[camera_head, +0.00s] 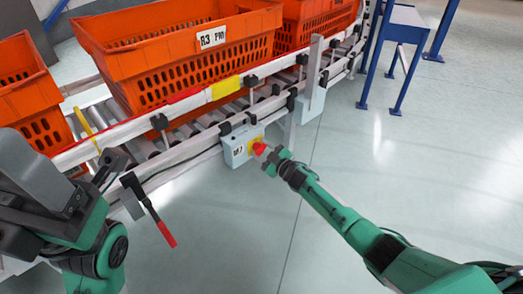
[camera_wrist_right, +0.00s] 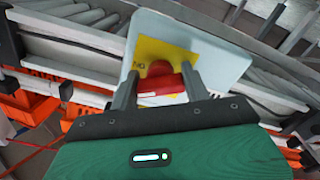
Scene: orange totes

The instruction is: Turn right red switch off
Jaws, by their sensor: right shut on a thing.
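The red switch (camera_head: 259,149) sits on a yellow plate on the front of a light grey box (camera_head: 236,150) fixed to the conveyor's side rail. My right gripper (camera_head: 268,155) reaches the switch from the right. In the right wrist view the red switch (camera_wrist_right: 160,71) lies between the two fingers of my right gripper (camera_wrist_right: 158,88), which are shut on it. The box (camera_wrist_right: 205,45) and its yellow plate (camera_wrist_right: 185,53) show behind. My left gripper (camera_head: 118,165) is at the left, near the rail; its finger gap is not clear.
Orange totes (camera_head: 165,75) stand on the roller conveyor (camera_head: 185,132) behind the rail. A lever with a red handle (camera_head: 165,232) hangs at the left near my left arm. A blue-legged table (camera_head: 405,22) stands at the back right.

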